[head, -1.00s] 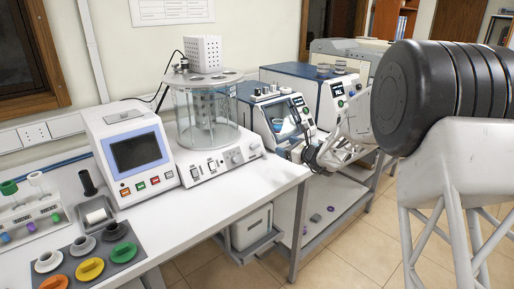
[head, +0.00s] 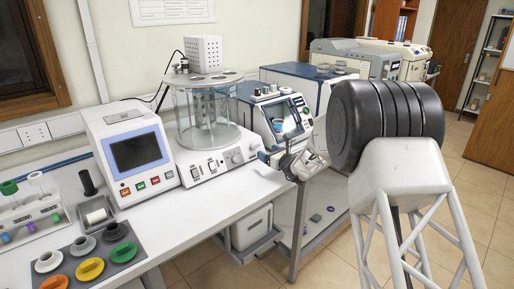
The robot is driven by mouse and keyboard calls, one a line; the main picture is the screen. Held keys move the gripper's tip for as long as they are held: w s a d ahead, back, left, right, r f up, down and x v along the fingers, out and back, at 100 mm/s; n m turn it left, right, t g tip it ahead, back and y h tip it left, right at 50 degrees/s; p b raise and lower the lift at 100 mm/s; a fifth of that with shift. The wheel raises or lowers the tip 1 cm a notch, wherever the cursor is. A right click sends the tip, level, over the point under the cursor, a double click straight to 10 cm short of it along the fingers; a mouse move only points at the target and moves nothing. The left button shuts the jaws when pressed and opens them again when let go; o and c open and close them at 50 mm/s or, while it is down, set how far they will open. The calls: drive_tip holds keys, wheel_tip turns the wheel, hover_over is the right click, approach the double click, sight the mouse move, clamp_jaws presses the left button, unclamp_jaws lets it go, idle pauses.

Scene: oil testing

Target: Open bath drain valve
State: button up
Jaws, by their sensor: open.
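The bath is a clear glass cylinder (head: 205,118) on a white base (head: 210,160) with switches and a round knob (head: 236,156) on its front, standing on the white bench. My gripper (head: 267,158) is small in the view, just right of the base's right end, above the bench's right edge. It is open, with nothing seen between its fingers. The drain valve cannot be made out clearly; it may be at the base's right end, near or behind my gripper. I cannot tell whether my gripper touches the base.
A white unit with a dark screen (head: 136,152) stands left of the bath. A blue-sided analyser (head: 276,120) stands behind my gripper. Coloured cups on a grey mat (head: 112,258) and a tube rack (head: 30,215) are at the left. The bench front is clear.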

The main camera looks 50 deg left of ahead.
sight(257, 146)
drive_tip(key=shift+a, duration=3.8)
drive_tip(key=c, duration=0.9)
